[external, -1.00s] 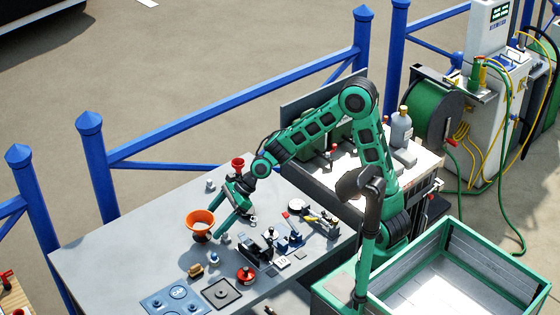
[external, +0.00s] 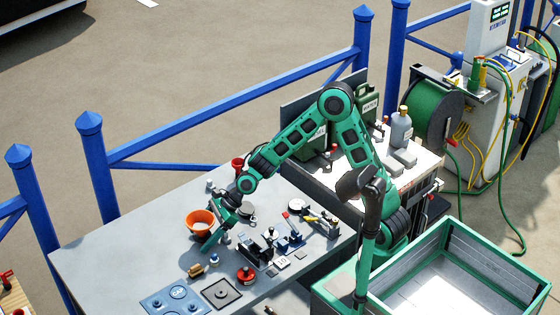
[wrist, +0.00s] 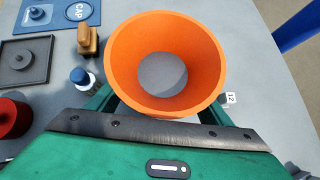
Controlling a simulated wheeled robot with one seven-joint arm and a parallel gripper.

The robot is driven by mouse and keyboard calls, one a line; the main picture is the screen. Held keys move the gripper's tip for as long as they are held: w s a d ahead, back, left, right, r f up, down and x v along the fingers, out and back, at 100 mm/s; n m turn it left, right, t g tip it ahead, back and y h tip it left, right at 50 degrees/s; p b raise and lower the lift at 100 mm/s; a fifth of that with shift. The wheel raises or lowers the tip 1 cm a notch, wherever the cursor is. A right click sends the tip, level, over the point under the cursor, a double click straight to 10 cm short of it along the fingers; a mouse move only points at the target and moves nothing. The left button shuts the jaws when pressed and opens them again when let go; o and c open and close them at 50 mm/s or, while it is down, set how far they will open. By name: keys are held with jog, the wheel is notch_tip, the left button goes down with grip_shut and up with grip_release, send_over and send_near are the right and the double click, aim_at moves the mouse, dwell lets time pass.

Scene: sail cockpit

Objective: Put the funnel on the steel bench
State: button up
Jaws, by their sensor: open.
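The orange funnel (external: 190,218) stands wide mouth up on a grey work surface (external: 95,262), toward its far edge. In the wrist view the funnel (wrist: 118,55) fills the upper middle, and a grey round patch shows at its bottom. My gripper (external: 207,234) is low at the funnel's near right side and open. In the wrist view its green fingers reach forward under the flared rim, one at each side. The rim hides the fingertips, so I cannot tell whether they touch the funnel. I cannot tell for sure which surface is the steel bench.
Near the funnel are a tan block (external: 196,270), a blue-and-white knob (external: 214,258), a red round part (external: 246,275) and a blue board (external: 173,300). Jerrycans and a grey bottle (external: 401,130) stand on the light-topped surface at right.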

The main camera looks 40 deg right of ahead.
aim_at(201, 226)
jog(key=c, duration=1.2)
jog(key=shift+r, duration=0.15)
jog(key=shift+c, duration=0.2)
notch_tip(201, 226, up, 4)
jog(key=shift+r, duration=0.15)
jog(key=s+a+r, duration=0.6)
jog(key=s, duration=0.4)
jog(key=w+d+m+t+h, duration=0.2)
jog(key=w+d+m, duration=0.2)
jog(key=w+d, duration=0.95)
jog(key=w+d+m+t+h, duration=0.1)
jog(key=w+d+m+t, duration=0.2)
jog(key=w+d, duration=1.05)
jog(key=w+d+m+t+h, duration=0.1)
jog(key=w+d+m+h, duration=0.2)
jog(key=d, duration=2.1)
jog(key=s+f+m, duration=0.1)
jog(key=s+f, duration=0.4)
jog(key=f, duration=0.2)
jog(key=shift+s+d+f+m, duration=0.15)
jog(key=shift+s+f+m, duration=0.15)
jog(key=shift+f, duration=0.1)
